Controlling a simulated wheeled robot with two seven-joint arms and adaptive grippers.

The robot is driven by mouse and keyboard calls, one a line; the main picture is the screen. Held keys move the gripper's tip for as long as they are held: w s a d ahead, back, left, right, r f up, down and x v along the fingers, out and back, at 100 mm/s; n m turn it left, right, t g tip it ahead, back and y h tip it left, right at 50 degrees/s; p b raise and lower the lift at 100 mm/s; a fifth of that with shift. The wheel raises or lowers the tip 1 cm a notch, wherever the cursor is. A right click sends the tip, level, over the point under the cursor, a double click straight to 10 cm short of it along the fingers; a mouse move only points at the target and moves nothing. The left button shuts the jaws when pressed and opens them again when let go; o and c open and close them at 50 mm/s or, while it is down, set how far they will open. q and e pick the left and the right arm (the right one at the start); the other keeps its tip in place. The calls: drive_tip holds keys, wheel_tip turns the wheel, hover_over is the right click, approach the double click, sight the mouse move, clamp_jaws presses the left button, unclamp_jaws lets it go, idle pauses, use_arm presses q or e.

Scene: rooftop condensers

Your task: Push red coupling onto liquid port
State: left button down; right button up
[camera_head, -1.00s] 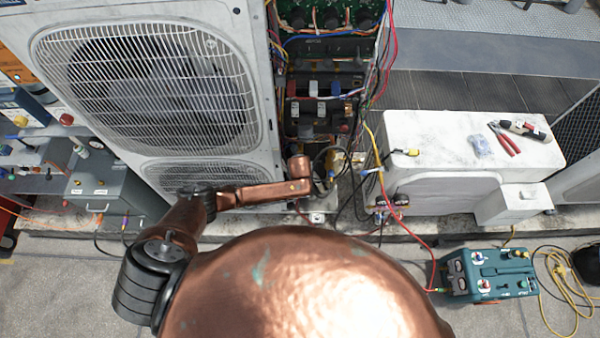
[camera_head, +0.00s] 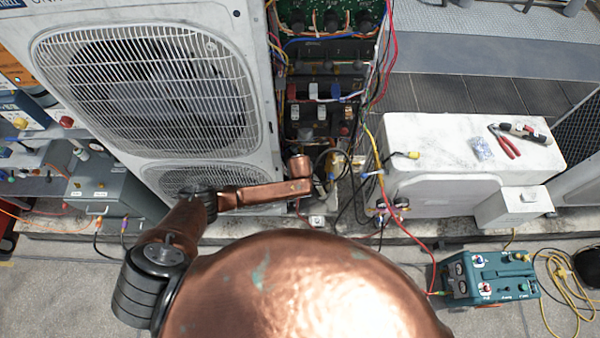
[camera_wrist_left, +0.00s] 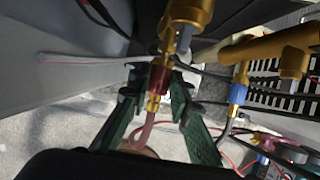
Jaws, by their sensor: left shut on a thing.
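In the left wrist view, my left gripper (camera_wrist_left: 157,84) has its green fingers shut on the red coupling (camera_wrist_left: 160,77), one finger on each side. A pink-red hose (camera_wrist_left: 142,135) runs down from the coupling's brass lower end. The brass liquid port (camera_wrist_left: 183,20) is directly above, and the coupling lines up with its lower stem. The coupling's top appears to meet this stem, but I cannot tell how far it is on. In the head view, my left arm reaches to the open condenser bay, and its gripper is hard to make out there. My right gripper is not in view.
A second brass port (camera_wrist_left: 265,45) with a blue coupling (camera_wrist_left: 237,93) on it stands close to the right in the wrist view. Hoses and wires hang around the open bay (camera_head: 318,110). A white unit (camera_head: 440,130) and a teal machine (camera_head: 488,280) are to the right.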

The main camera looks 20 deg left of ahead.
use_arm(q)
drive_tip(key=shift+w+a, duration=0.1)
drive_tip(key=shift+w, duration=0.45)
idle(0.8)
drive_tip(key=c, duration=1.7)
unclamp_jaws()
drive_tip(key=shift+s+d+r+p, duration=0.1)
drive_tip(key=shift+s+d+p, duration=0.1)
drive_tip(key=shift+s+p, duration=0.45)
drive_tip(key=shift+s+d+r+p, duration=0.15)
drive_tip(key=shift+s+p, duration=0.25)
drive_tip(key=shift+s, duration=0.3)
drive_tip(key=s+p, duration=0.1)
drive_tip(key=s+d+p, duration=0.1)
drive_tip(key=s, duration=0.1)
drive_tip(key=s+p, duration=0.1)
drive_tip(key=shift+s+d+f, duration=0.2)
drive_tip(key=shift+s+f, duration=0.05)
drive_tip(key=shift+s, duration=0.05)
